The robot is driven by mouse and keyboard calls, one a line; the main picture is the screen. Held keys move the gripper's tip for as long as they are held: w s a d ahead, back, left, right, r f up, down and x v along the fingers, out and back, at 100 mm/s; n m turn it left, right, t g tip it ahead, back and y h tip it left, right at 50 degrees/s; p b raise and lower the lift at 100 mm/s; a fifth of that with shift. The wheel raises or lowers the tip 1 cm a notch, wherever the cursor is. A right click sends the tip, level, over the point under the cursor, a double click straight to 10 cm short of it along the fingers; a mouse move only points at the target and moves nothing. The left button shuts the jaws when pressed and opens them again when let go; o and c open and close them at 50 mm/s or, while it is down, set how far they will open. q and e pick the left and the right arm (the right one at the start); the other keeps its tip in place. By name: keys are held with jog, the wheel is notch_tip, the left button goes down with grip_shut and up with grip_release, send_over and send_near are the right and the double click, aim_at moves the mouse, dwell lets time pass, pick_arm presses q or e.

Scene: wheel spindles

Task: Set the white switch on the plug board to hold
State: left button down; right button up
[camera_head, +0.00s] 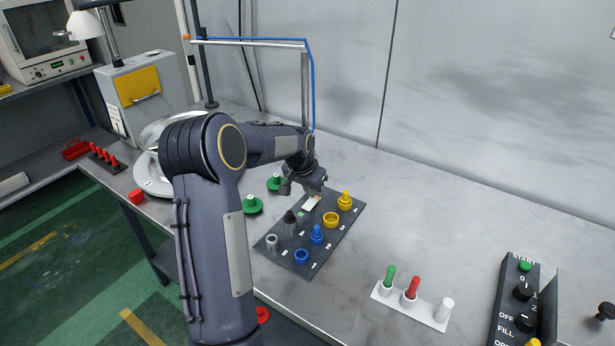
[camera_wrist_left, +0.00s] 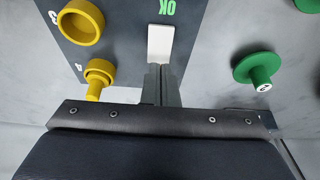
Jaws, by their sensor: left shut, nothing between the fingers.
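The dark plug board (camera_head: 290,268) lies on the grey bench with blue, yellow and dark plugs and rings. The white switch (camera_head: 311,204) is at its far edge, and also shows in the left wrist view (camera_wrist_left: 160,42), where a green OK label is beyond its far end. Any label at its near end is hidden behind my gripper. My left gripper (camera_head: 318,190) is shut and empty, fingers pointing down at the switch. In the left wrist view its fingertips (camera_wrist_left: 160,76) are at the switch's near end; I cannot tell whether they touch. My right gripper is not in view.
Two green knobs (camera_head: 253,205) stand left of the board. A white holder (camera_head: 425,314) with green, red and white pegs and a dark control panel (camera_head: 507,310) are at the right. A yellow plug (camera_head: 345,200) and yellow ring (camera_head: 331,220) are close to the switch.

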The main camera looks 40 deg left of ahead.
aim_at(310, 204)
pick_arm(q)
jog(key=shift+x, duration=0.85)
jog(key=shift+s, duration=0.2)
jog(key=shift+w+f+b, duration=0.15)
jog(key=shift+f+b, duration=0.3)
jog(key=shift+f, duration=0.05)
jog(key=shift+r, duration=0.15)
